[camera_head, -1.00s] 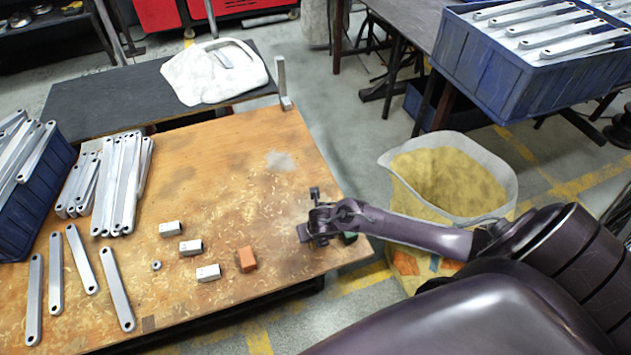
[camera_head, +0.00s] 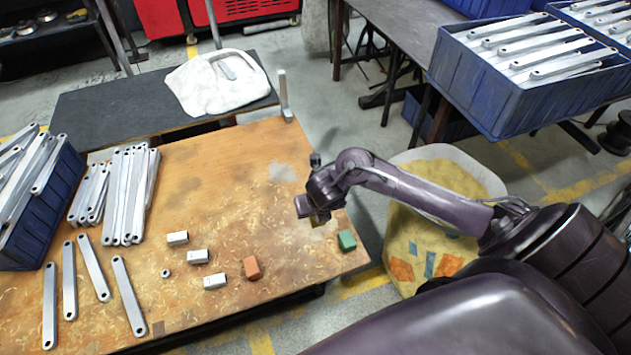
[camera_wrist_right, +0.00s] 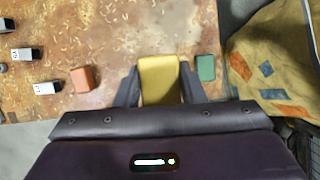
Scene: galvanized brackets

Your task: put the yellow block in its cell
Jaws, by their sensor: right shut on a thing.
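The yellow block (camera_wrist_right: 160,80) is between the two fingers of my right gripper (camera_wrist_right: 160,88) in the right wrist view. The gripper is shut on it. In the head view my right gripper (camera_head: 318,212) is over the right part of the wooden table (camera_head: 225,185), and mostly hides the block. An orange block (camera_head: 252,267) lies left of the gripper, and also shows in the wrist view (camera_wrist_right: 83,79). A green block (camera_head: 347,240) lies to its right near the table edge, and also shows in the wrist view (camera_wrist_right: 206,68). I cannot make out a cell. My left gripper is not in view.
Several small grey-white blocks (camera_head: 199,257) and a ring (camera_head: 165,273) lie left of the orange block. Metal bars (camera_head: 125,195) lie at the left beside a blue crate (camera_head: 60,205). A patterned sack (camera_head: 400,225) stands right of the table. The table's middle is open.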

